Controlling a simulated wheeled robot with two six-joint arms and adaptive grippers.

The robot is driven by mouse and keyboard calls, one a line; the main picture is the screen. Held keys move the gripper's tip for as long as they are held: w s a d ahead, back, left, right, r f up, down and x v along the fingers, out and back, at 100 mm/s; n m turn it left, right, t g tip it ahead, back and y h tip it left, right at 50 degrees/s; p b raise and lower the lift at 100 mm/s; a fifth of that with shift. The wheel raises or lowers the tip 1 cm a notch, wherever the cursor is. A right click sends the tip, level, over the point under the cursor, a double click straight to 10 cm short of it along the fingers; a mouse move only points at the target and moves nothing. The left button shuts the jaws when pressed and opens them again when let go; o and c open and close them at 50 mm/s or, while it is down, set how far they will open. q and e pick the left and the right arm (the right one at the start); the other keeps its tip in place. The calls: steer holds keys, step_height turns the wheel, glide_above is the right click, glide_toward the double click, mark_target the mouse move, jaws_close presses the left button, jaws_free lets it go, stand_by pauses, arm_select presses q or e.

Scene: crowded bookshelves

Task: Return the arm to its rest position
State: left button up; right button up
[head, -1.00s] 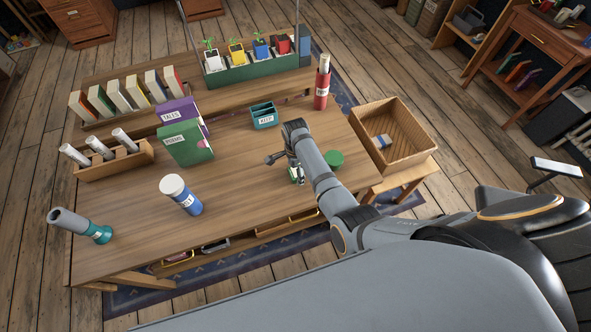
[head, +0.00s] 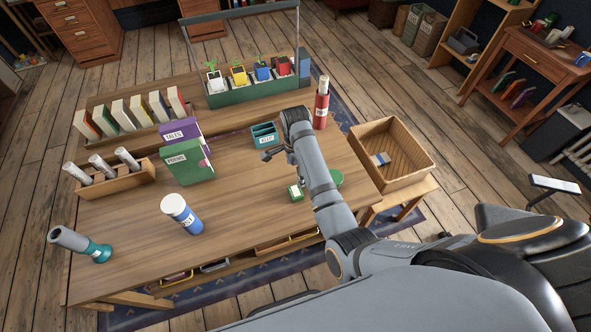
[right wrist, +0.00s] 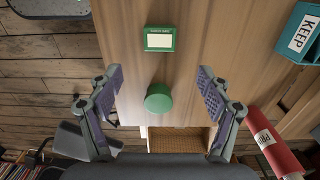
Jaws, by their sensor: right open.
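My right arm (head: 322,187) reaches over the table from the lower right in the head view. My right gripper (head: 272,154) is raised above the table, just in front of the teal KEEP box (head: 264,134). In the right wrist view its two fingers (right wrist: 162,92) are wide apart with nothing between them at fingertip height. Below them on the table are a green-rimmed box with a white label (right wrist: 159,39) and a round green object (right wrist: 159,98). My left gripper is not in view.
The table (head: 250,215) holds purple and green books (head: 187,160), a blue cylinder (head: 182,213), a grey-teal tube (head: 80,244), a rack of rolls (head: 117,178) and a red tube (head: 321,108). A wooden crate (head: 408,150) stands right of the table. The table's front middle is clear.

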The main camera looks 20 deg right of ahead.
stand_by(0.4)
steer(key=s+d+r+n+t, duration=0.2)
steer(key=s+d+n, duration=0.2)
steer(key=s+n, duration=0.55)
steer(key=s+d+r+n+t, duration=0.2)
steer(key=s+d+n, duration=0.3)
steer(key=s+n, duration=0.45)
step_height(320, 180, down, 25)
steer(key=s+d+g+h, duration=0.1)
steer(key=s+d+g, duration=0.1)
steer(key=s+d+f+m, duration=0.1)
steer(key=s+f, duration=1.6)
steer(key=s, duration=0.2)
steer(key=shift+s+d+f+g, duration=0.25)
steer(key=shift+f+g, duration=0.05)
steer(key=shift+g, duration=0.1)
